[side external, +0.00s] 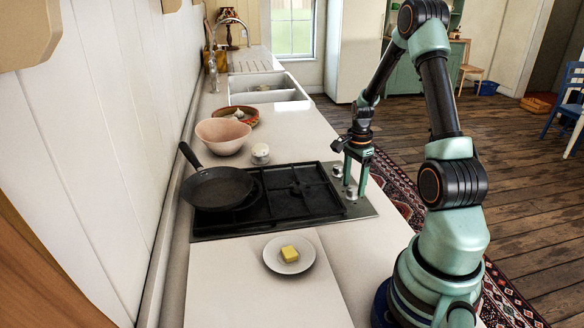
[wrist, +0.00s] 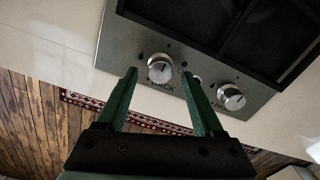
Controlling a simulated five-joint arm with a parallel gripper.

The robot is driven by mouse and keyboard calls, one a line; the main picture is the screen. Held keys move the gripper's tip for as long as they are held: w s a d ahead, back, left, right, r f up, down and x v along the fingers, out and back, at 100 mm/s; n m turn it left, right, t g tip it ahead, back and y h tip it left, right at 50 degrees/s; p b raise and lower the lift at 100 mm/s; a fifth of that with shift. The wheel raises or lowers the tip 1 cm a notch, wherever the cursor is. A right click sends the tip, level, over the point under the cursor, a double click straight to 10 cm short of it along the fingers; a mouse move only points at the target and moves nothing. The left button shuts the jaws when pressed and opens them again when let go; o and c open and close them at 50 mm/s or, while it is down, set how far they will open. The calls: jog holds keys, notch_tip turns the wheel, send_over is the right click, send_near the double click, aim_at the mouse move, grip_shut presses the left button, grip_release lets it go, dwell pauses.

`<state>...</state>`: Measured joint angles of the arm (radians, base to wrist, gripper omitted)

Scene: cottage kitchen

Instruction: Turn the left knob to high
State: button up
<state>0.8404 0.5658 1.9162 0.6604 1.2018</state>
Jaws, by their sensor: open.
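The hob (side external: 285,223) has silver knobs along its right edge in the side view. One knob (wrist: 160,69) with a dark pointer mark and the word BACK below it shows in the wrist view, between my fingertips in the picture. A second knob (wrist: 231,97) shows to its right, and a smaller round part (wrist: 196,80) is partly hidden by my right finger. In the side view the knobs (side external: 337,170) are close to my gripper (side external: 354,188). My gripper also shows in the wrist view (wrist: 159,75), open and empty. I cannot tell whether it touches a knob.
A black pan (side external: 218,190) sits on the hob's left side. A plate (side external: 270,262) with butter (side external: 289,253) is in front. The counter's right edge lies close by my gripper.

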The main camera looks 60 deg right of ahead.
jog(key=shift+f, duration=0.45)
grip_shut()
